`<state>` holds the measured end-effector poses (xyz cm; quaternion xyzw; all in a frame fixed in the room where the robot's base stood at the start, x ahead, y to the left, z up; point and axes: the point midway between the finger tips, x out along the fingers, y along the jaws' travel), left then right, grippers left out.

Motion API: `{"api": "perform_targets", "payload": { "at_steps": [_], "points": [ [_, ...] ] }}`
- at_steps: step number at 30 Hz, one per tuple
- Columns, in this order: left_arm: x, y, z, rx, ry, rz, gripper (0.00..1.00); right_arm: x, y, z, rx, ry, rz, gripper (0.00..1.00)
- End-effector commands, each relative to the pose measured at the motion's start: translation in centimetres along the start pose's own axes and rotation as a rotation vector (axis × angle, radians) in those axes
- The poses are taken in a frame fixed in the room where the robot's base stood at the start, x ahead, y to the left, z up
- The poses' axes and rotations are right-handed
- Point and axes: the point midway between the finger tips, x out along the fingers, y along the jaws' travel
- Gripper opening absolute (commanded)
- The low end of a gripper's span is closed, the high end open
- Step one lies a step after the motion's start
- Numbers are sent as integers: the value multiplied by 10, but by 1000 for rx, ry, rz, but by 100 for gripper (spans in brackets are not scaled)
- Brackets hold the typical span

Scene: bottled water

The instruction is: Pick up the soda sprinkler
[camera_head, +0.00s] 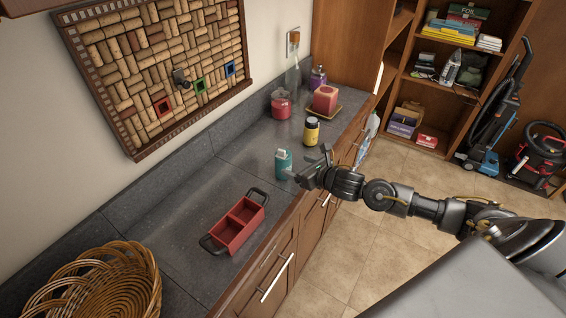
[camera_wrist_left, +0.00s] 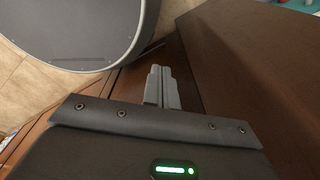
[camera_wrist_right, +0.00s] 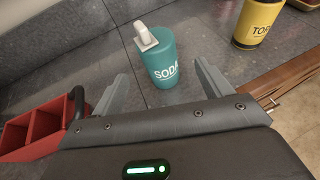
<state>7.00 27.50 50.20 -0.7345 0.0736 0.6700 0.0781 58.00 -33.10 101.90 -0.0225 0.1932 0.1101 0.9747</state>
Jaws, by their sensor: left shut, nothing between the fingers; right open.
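The soda sprinkler is a teal bottle (camera_head: 283,165) with a white top, standing upright on the dark counter. In the right wrist view the teal bottle (camera_wrist_right: 158,62) reads "SODA" and stands ahead of the fingers, roughly in line with the space between them. My right gripper (camera_head: 303,172) is open and close beside the bottle on its right. Its fingers show apart in the right wrist view (camera_wrist_right: 160,92), with nothing held. Whether a finger touches the bottle I cannot tell. My left gripper (camera_wrist_left: 162,85) is shut and empty in the left wrist view; it does not show in the head view.
A red two-part caddy (camera_head: 236,226) lies nearer, and a wicker basket (camera_head: 100,285) is at the front left. Red candles (camera_head: 281,104) stand farther back. The counter's front edge is close to my right gripper.

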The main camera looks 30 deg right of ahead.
Motion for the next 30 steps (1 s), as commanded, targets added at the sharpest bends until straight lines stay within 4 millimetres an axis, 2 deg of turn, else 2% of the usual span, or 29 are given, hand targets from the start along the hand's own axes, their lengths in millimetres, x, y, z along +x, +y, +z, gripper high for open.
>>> {"api": "perform_targets", "payload": {
  "at_steps": [3,8,11,16,21,30],
  "points": [
    [-4,0,-1,0,1,0,0,9,1,0,1,2,0,78],
    [-5,0,-1,0,1,0,0,11,1,0,1,2,1,78],
    [-13,0,-2,0,1,0,0,18,1,2,3,1,1,78],
    [-30,0,-3,0,1,0,0,40,2,1,4,2,0,78],
    [-34,0,-3,0,1,0,0,58,2,-2,2,2,-1,78],
    [-34,0,-3,0,0,1,0,62,2,-4,1,2,1,78]
  ]
}}
